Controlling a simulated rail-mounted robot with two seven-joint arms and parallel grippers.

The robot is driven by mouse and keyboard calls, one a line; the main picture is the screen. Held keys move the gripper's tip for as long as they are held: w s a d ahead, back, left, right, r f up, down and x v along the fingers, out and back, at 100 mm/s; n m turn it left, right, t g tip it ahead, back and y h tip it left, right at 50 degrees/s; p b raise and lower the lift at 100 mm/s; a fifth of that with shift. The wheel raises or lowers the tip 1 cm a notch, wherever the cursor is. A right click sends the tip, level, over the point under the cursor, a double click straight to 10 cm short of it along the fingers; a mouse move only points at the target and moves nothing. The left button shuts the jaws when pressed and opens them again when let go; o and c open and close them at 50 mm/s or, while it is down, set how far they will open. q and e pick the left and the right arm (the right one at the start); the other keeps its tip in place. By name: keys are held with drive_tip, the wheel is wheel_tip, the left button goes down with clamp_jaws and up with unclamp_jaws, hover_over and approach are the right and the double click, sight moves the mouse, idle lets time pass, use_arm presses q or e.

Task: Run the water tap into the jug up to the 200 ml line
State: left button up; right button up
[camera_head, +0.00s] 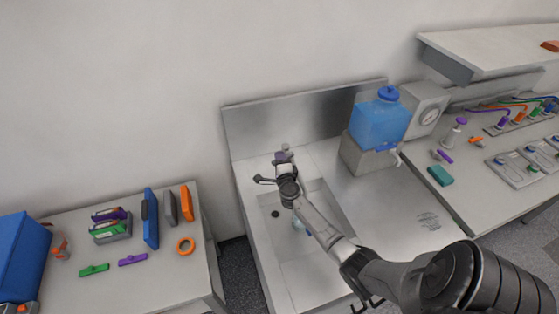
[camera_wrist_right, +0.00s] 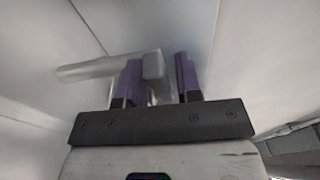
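The grey water tap (camera_wrist_right: 100,68) is at the back of the sink (camera_head: 262,235); in the head view my right gripper mostly covers it. My right gripper (camera_head: 281,157) is at the tap. In the right wrist view its two purple fingers (camera_wrist_right: 158,80) stand apart, with a grey block of the tap between them and a visible gap to the right finger. A small pale bluish vessel (camera_head: 297,226), perhaps the jug, stands in the sink, partly hidden by my right arm. Its 200 ml line and water level cannot be made out. My left gripper is not in view.
A blue water container (camera_head: 380,122) with a spout stands on a grey block right of the sink. A steel backsplash (camera_head: 300,125) rises behind. A left bench (camera_head: 150,285) holds coloured tools; a right bench (camera_head: 470,205) holds cables and small parts. The counter between is mostly clear.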

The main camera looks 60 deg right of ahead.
drive_tip(key=shift+o, duration=0.6)
drive_tip(key=shift+s+a, duration=0.2)
drive_tip(key=p+v, duration=0.2)
drive_tip(key=v, duration=1.1)
drive_tip(key=shift+s+a, duration=0.1)
